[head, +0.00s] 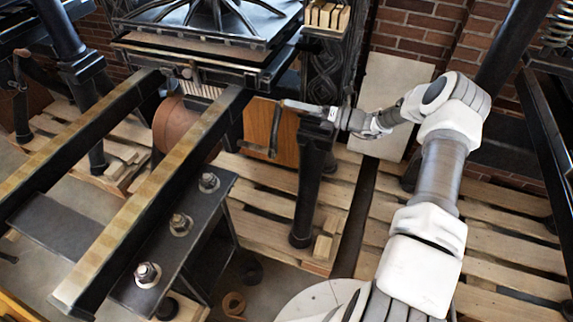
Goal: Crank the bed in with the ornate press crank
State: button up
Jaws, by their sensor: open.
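The ornate press (340,75) stands at the top middle in the head view, with a patterned dark side post. Its bed (190,68) is a dark slab at the head of two long rails (150,205). The press crank (274,132) is a dark arm hanging beside the right rail, with a grip (256,151) sticking out left at its lower end. My gripper (292,105) reaches in from the right, level with the crank's top end. Its fingers are open and small in view. I cannot tell whether they touch the crank.
A dark post (308,190) stands just below my gripper. A brown drum (180,125) sits between the rails. Wooden pallets (475,225) cover the floor. A bolted dark plate (175,235) lies right of the rails. A pale board (390,100) leans against the brick wall.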

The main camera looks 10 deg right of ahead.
jog(key=v, duration=0.8)
jog(key=shift+p, duration=0.3)
jog(key=shift+a+r, duration=0.1)
dwell(0.4)
